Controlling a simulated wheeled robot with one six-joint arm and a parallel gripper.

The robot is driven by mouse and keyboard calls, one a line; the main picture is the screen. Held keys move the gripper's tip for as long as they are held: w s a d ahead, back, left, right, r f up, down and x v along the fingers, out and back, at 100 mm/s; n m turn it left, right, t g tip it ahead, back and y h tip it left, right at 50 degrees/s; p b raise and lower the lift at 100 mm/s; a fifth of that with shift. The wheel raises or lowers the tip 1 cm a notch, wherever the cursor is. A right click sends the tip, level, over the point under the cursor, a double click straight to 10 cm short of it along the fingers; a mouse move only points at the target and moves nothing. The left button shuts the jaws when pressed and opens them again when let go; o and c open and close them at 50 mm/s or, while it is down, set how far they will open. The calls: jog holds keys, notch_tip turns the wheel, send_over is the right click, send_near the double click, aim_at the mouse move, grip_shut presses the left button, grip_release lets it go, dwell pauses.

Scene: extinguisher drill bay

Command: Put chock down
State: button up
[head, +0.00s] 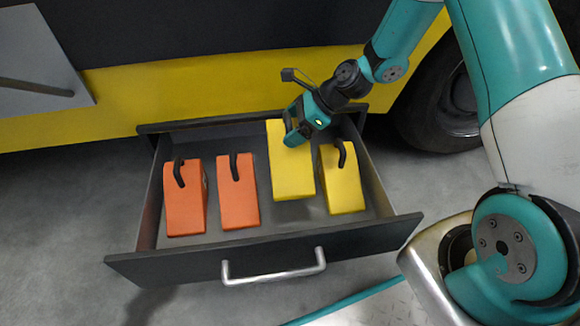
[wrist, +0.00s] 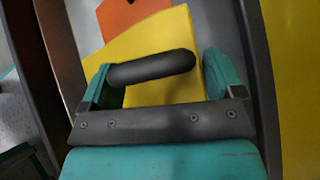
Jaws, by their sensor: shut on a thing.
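My gripper (head: 294,134) is shut on the black handle of a yellow chock (head: 291,172). In the wrist view the handle (wrist: 150,68) lies across between the two teal fingers, with the yellow body beneath it. The held chock is over the open drawer (head: 262,242), left of a second yellow chock (head: 341,186) and right of two orange chocks, one in the middle (head: 237,200) and one at the left (head: 185,207). It looks larger and higher than its neighbours. Its underside is hidden, so I cannot tell whether it touches the drawer floor.
The drawer's front has a silver handle (head: 274,271). A yellow and black vehicle side (head: 190,97) rises behind the drawer, with a wheel (head: 445,110) to the right. The grey floor (head: 60,220) at the left is clear.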

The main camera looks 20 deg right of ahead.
notch_tip(320, 180, down, 11)
jog(key=b, duration=0.5)
jog(key=shift+r, duration=0.3)
